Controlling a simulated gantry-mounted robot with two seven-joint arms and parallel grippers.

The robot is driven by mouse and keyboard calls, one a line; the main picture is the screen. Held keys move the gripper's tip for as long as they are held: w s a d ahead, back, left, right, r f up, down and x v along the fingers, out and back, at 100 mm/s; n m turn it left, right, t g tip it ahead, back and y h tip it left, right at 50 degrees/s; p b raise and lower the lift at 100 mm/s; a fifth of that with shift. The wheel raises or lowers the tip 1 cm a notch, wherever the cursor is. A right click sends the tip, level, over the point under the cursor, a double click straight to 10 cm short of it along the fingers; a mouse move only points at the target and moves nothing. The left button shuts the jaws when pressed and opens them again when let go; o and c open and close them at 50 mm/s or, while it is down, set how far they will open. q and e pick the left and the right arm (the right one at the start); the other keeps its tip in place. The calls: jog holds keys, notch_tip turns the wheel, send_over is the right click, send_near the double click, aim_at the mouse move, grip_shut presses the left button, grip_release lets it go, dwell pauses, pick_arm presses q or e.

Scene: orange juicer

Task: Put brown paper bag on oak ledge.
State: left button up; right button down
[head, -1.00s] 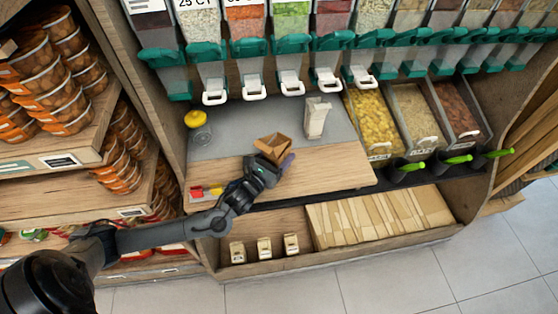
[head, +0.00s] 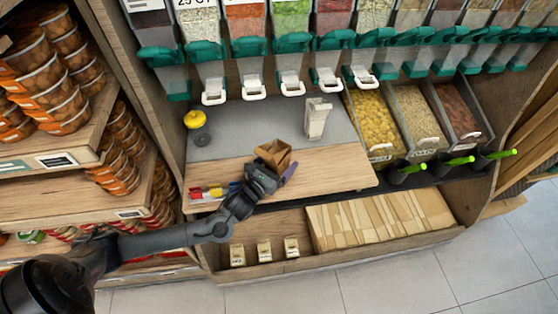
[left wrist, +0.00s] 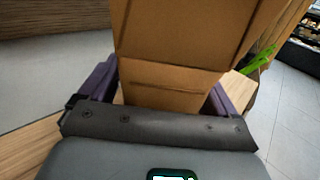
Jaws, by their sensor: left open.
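The brown paper bag (head: 280,155) is at the far end of my left gripper (head: 274,170), over the oak ledge (head: 335,172). In the left wrist view the bag (left wrist: 185,45) fills the middle, between the two purple fingers of the gripper (left wrist: 160,90). The fingers stand apart, one on each side of the bag's lower part. I cannot tell whether they touch it, and the gripper hides where the bag meets the ledge. The wooden ledge shows beside the bag in the wrist view. My right gripper is not in view.
A grey mat (head: 260,135) covers the rear of the counter. A yellow-topped jar (head: 195,119) and a pale upright object (head: 316,118) stand there. Small coloured items (head: 207,192) lie at the ledge's left end. Its right part is clear. Dispensers (head: 290,62) line the back.

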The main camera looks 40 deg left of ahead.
pick_arm(q)
jog(key=shift+r, duration=0.1)
jog(key=shift+r, duration=0.1)
jog(key=shift+s, duration=0.45)
jog(key=s+p, duration=0.1)
jog(key=s, duration=0.2)
jog(key=s+p, duration=0.1)
jog(key=s, duration=0.3)
jog(key=s+d+p, duration=0.1)
jog(key=s, duration=0.3)
